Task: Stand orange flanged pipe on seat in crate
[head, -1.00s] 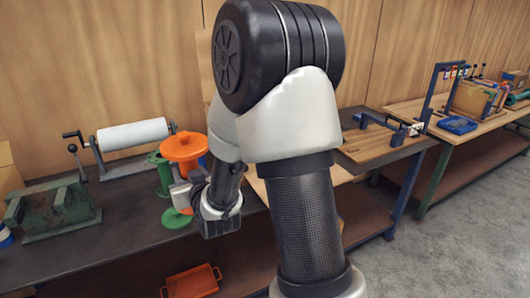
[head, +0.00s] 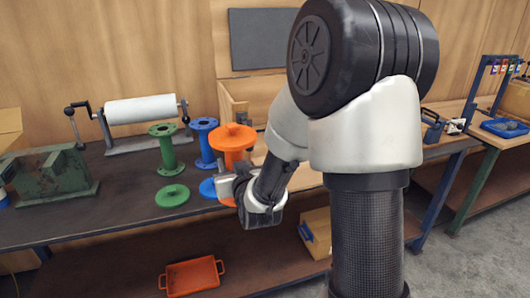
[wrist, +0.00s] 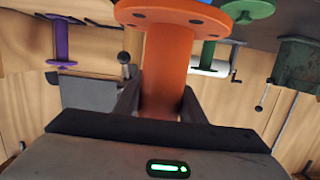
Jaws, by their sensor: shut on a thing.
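The orange flanged pipe (head: 233,141) is upright in my gripper (head: 226,186) in the head view, its wide top flange above the jaws. In the wrist view the pipe (wrist: 165,75) stands between the two fingers of my gripper (wrist: 160,100), which are shut on it. Its lower end is partly hidden by the gripper in the head view, so I cannot tell whether it clears the bench. A wooden crate (head: 234,108) stands behind and right of the pipe, largely hidden by my arm. Its seat is not visible.
A green flanged pipe (head: 166,148) and a blue one (head: 204,143) stand left of the orange pipe.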

